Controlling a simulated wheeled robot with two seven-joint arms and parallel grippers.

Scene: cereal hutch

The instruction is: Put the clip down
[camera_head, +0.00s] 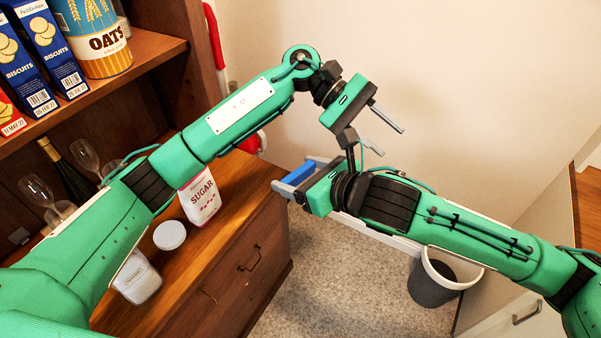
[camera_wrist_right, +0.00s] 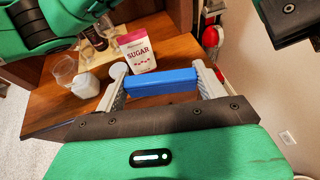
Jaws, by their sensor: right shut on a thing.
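A blue clip (camera_head: 298,174) is held between the fingers of my right gripper (camera_head: 294,177). In the right wrist view the clip (camera_wrist_right: 160,82) spans between both grey fingers. The gripper is in the air near the right end of the wooden counter, to the right of a sugar bag (camera_head: 200,197). The bag stands upright on the counter and also shows behind the clip in the right wrist view (camera_wrist_right: 136,50). My left gripper (camera_head: 392,141) is open and empty, above and to the right of the right gripper, in front of the wall.
A white jar (camera_head: 137,281) and a round white lid (camera_head: 170,235) are on the counter (camera_head: 215,265). A bottle and glasses stand at the back left. Biscuit boxes (camera_head: 28,70) and an oats tub (camera_head: 98,40) are on the shelf. A grey bin (camera_head: 432,290) stands on the floor.

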